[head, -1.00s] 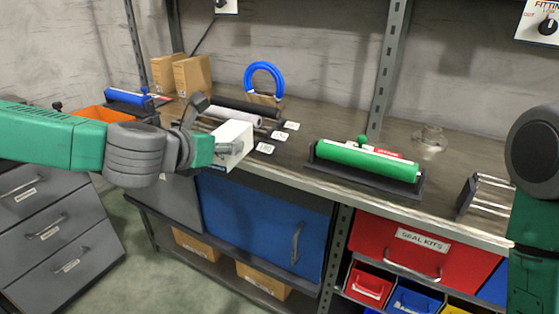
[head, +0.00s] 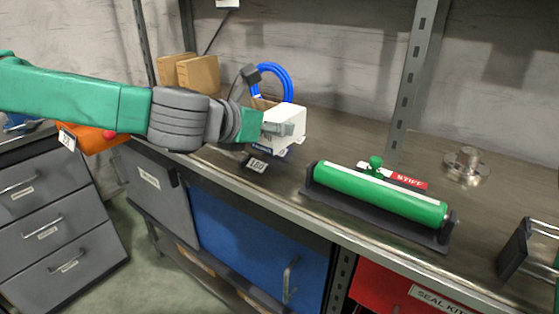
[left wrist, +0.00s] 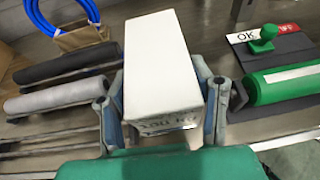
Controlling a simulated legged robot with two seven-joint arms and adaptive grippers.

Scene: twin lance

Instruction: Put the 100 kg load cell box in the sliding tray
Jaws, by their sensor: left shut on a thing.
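A white box (head: 285,124) with dark print and a blue band low on its side is held by my left gripper (head: 272,129). In the left wrist view the white box (left wrist: 160,60) sits between the two fingers of my left gripper (left wrist: 162,112), one against each side. My right gripper is out of view. I cannot surely pick out the sliding tray.
A green roller (head: 380,194) lies in a dark cradle to the right of the box. A blue ring (head: 275,80) and cardboard boxes (head: 198,74) stand behind. A black roller (left wrist: 65,63) and a grey roller (left wrist: 50,97) lie left of the box. A rod frame (head: 530,248) is far right.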

